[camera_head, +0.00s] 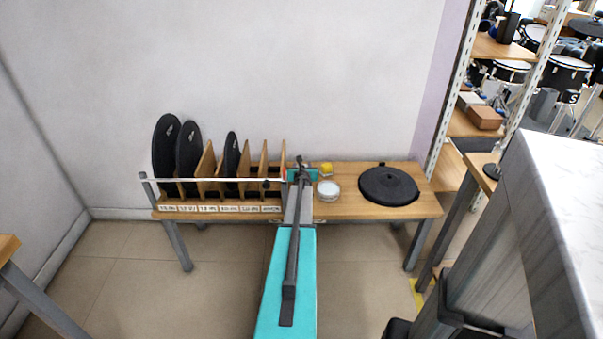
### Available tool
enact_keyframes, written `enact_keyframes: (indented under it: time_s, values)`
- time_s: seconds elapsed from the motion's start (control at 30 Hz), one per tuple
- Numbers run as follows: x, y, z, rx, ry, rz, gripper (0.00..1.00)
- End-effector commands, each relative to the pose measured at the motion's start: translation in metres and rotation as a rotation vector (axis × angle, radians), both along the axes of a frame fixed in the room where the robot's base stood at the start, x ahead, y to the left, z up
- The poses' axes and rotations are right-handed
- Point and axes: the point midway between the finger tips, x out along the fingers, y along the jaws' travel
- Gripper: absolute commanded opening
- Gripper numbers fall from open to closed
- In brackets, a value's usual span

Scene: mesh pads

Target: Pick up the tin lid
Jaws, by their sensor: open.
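A small round pale-silver tin (328,191) sits on the wooden bench, right of the end of my arm. Its pale top looks like the tin lid; I cannot tell whether it is a separate piece. My gripper (302,175) is over the bench, just left of and slightly beyond the tin, apart from it in the picture. It is open, and I see nothing held in it. My own arm hides the part of the bench below and behind it, and the fingertips are small and hard to make out.
A black round pad (388,185) lies on the right of the bench (424,204). A wooden rack (207,172) with upright black discs stands at left, with a white rail in front. A marble-topped counter (572,190) is near right.

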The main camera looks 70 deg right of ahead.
Motion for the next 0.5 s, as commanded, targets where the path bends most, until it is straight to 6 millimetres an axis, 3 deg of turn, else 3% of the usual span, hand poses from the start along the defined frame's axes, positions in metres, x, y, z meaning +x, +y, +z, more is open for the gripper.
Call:
enact_keyframes:
  time_s: [0.3, 0.5]
  values:
    - [-0.0003, 0.0000, 0.0000, 0.000, 0.000, 0.000, 0.42]
    - [-0.0004, 0.0000, 0.0001, 0.000, 0.000, 0.000, 0.10]
